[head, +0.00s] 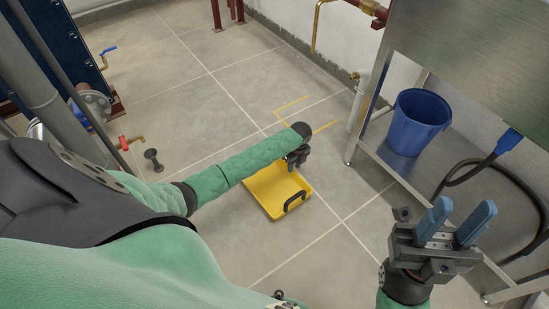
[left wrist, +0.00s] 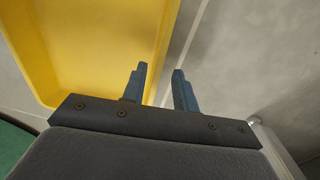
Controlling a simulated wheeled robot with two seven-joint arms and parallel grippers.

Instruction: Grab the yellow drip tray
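The yellow drip tray (head: 262,188) lies on the tiled floor in the middle of the head view, with a black handle (head: 295,202) at its near end. My left gripper (head: 298,157) is over the tray's far end; its fingers are hard to make out there. In the left wrist view the left gripper (left wrist: 160,70) is open and empty. One blue finger overlaps the yellow tray (left wrist: 95,45) near its rim; the other overlaps the grey floor outside it. I cannot tell the height between them. My right gripper (head: 456,222) is open and empty, away from the tray.
A metal bench (head: 380,165) stands at right, with a blue bucket (head: 417,122) and a black hose (head: 480,165) on its lower shelf. Pipes and a valve (head: 92,103) stand at left. Yellow marks (head: 292,106) are on the floor beyond the tray.

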